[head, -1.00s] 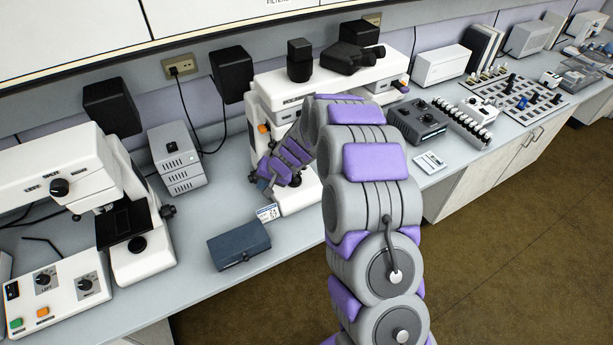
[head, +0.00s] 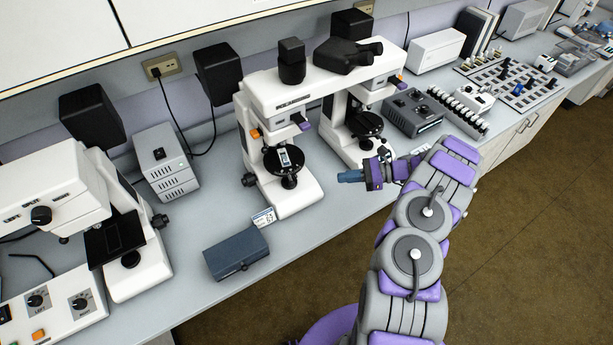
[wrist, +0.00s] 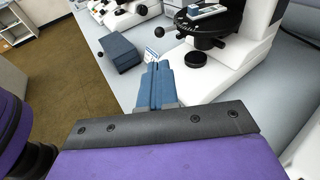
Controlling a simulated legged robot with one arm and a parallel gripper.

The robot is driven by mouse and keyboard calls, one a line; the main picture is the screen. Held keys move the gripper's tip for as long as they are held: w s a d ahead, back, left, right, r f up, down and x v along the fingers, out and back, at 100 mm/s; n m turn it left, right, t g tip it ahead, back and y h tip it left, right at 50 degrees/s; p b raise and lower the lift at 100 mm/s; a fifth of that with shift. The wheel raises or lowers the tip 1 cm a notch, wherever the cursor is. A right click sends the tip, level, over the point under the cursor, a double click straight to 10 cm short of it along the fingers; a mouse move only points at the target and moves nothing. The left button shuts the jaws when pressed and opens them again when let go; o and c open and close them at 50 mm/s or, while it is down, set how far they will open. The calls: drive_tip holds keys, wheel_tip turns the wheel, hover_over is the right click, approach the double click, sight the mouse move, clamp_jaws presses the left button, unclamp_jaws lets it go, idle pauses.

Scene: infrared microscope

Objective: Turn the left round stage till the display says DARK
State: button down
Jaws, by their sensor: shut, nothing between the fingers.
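The left round stage (head: 272,163) is a black disc on the left half of the white twin microscope, with a small pale slide on it. In the wrist view a black round stage (wrist: 204,42) with white marks and a slide shows ahead, right of my fingers; it looks like the left one. My gripper (head: 343,177) has blue fingers, shut and empty, pointing left, in front of the right half and apart from the left stage. The fingers also show in the wrist view (wrist: 156,72). A small white card-like panel (head: 263,217) stands at the left base; its text is too small to read surely.
The right round stage (head: 361,124) is behind my gripper. A dark blue box (head: 236,253) lies at the bench front, left of the twin microscope. Another white microscope (head: 135,265) stands farther left.

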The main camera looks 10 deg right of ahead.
drive_tip(key=b+x, duration=0.1)
drive_tip(key=x, duration=1.2)
drive_tip(key=shift+b, duration=0.4)
drive_tip(key=shift+a+f, duration=0.1)
drive_tip(key=shift+a, duration=0.15)
drive_tip(key=shift+a, duration=0.1)
drive_tip(key=shift+a+m+t, duration=0.5)
drive_tip(key=shift+a, duration=0.05)
